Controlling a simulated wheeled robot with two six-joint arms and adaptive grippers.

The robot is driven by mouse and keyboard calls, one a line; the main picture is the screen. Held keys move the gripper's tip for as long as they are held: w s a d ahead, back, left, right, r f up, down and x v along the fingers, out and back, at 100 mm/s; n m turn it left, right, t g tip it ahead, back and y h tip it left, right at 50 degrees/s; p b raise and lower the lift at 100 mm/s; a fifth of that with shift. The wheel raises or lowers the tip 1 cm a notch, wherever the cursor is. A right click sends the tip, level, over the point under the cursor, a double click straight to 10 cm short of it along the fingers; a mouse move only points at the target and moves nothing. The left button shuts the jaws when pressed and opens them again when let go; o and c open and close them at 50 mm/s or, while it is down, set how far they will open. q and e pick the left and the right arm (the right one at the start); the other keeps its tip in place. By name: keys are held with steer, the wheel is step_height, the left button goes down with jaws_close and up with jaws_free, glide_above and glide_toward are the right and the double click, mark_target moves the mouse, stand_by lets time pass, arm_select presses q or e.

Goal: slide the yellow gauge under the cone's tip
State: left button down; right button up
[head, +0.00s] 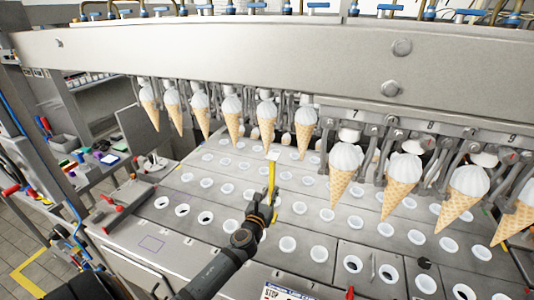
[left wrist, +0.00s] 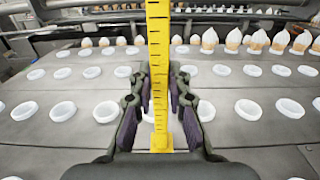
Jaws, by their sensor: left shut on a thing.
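The yellow gauge (head: 271,180) stands roughly upright in my left gripper (head: 262,212), with a pale flat piece at its top. In the left wrist view the gauge (left wrist: 158,60) is a yellow strip with dark marks and a wider foot, between the two fingers of the left gripper (left wrist: 160,105). Ice cream cones hang tip down in a row. In the head view the gauge top appears just below the tip of one cone (head: 267,128); I cannot tell whether it is directly under it or nearer to me. My right gripper is not in view.
A grey plate (head: 170,235) with rows of white-rimmed holes lies below the cones. Metal holders and a thick beam (head: 240,50) run above. More cones (head: 345,168) hang at the right. A side bench (head: 95,165) with small items stands at the left.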

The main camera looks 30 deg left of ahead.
arm_select(q)
steer(key=shift+w+d+r+p, duration=0.15)
steer(key=shift+w+d, duration=0.1)
steer(key=shift+d, duration=0.7)
steer(key=shift+w+d+p, duration=0.15)
steer(key=shift+w+d, duration=0.05)
steer(key=shift+d, duration=0.7)
steer(key=r+b+v, duration=0.2)
steer(key=r+v, duration=0.1)
steer(key=v, duration=1.7)
steer(key=shift+a, duration=0.15)
steer(key=shift+f, duration=0.1)
stand_by(0.6)
